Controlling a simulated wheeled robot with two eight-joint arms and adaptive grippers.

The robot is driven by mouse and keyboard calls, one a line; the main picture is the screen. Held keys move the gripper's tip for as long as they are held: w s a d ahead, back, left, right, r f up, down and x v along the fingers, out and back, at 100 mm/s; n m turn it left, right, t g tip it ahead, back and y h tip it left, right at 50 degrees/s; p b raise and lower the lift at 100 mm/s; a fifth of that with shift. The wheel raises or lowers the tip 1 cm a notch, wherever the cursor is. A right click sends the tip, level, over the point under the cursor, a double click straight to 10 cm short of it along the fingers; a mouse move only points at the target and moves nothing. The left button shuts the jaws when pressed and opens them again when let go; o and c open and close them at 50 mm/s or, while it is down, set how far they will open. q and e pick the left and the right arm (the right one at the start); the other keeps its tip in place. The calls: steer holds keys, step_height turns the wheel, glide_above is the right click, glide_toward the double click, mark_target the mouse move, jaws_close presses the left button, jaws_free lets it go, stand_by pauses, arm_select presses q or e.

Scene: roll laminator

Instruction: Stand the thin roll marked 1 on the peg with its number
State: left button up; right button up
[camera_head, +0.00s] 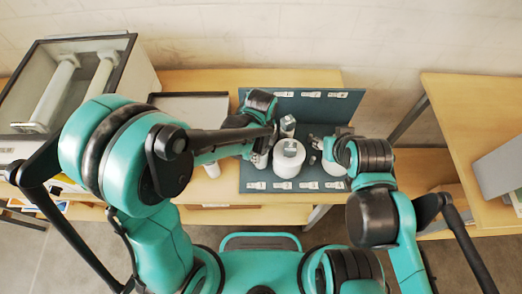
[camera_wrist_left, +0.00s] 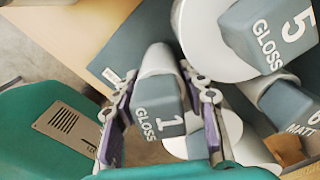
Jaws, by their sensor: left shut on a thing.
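The thin roll marked 1 (camera_wrist_left: 158,108) has a grey cap reading GLOSS 1 and a pale body. It sits between the two fingers of my left gripper (camera_wrist_left: 160,117), which is shut on it. In the head view my left gripper (camera_head: 263,155) is over the left part of the dark board (camera_head: 252,172), beside a wide white roll (camera_head: 288,167). The held roll is mostly hidden there. My right gripper (camera_head: 327,150) is over the board's right side; its fingers are too small to judge. I cannot make out the numbered peg.
Close by in the left wrist view are a wide roll marked GLOSS 5 (camera_wrist_left: 268,35) and a roll marked MATT (camera_wrist_left: 290,103). White label tags (camera_head: 283,94) line the board's edges. The laminator (camera_head: 80,85) stands at the left, another table (camera_head: 465,115) at the right.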

arm_select(q)
steer(key=o, duration=1.3)
steer(key=shift+c, duration=0.2)
steer(key=shift+r, duration=0.1)
steer(key=shift+r+p, duration=3)
steer(key=shift+r, duration=0.9)
